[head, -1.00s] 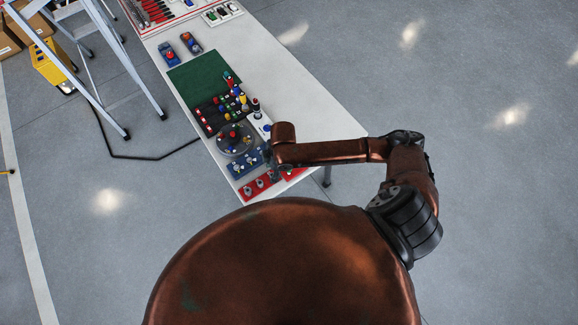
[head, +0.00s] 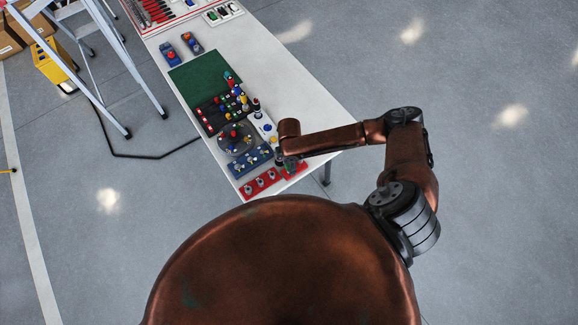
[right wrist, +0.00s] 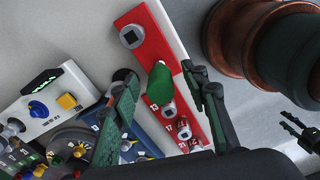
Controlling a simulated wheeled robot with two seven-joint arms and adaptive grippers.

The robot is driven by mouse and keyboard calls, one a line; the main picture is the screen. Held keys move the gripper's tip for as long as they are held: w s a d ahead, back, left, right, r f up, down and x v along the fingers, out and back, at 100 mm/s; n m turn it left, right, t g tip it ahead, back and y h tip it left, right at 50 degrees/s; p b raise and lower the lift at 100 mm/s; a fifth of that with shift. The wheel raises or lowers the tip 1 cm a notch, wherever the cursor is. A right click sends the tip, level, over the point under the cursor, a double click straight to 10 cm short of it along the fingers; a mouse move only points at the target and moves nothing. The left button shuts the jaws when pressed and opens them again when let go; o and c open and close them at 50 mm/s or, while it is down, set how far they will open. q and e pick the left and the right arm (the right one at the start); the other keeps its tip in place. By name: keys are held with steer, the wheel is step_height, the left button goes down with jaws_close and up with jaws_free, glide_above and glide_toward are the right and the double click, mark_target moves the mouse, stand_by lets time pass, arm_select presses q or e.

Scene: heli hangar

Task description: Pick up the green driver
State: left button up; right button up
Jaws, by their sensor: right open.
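The green driver (right wrist: 160,85) shows its rounded green handle in the right wrist view. It sits at the numbered red rack (right wrist: 150,48), with its lower part hidden. My right gripper (right wrist: 158,72) is open, with one dark finger on each side of the handle in this view. Whether either finger touches it cannot be told. In the head view my right gripper (head: 284,161) is small and mostly hidden by its arm, over the near end of the bench, by the red rack (head: 296,169). My left gripper is not in view.
A blue rack (head: 250,160) and another red rack (head: 260,184) lie left of the gripper. A white box with knobs (right wrist: 48,105), a round dial unit (head: 235,138) and a green mat (head: 199,79) are on the white bench (head: 290,90). The bench's right side is bare.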

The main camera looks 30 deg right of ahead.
steer(key=shift+f, duration=0.1)
jaws_close()
stand_by(0.5)
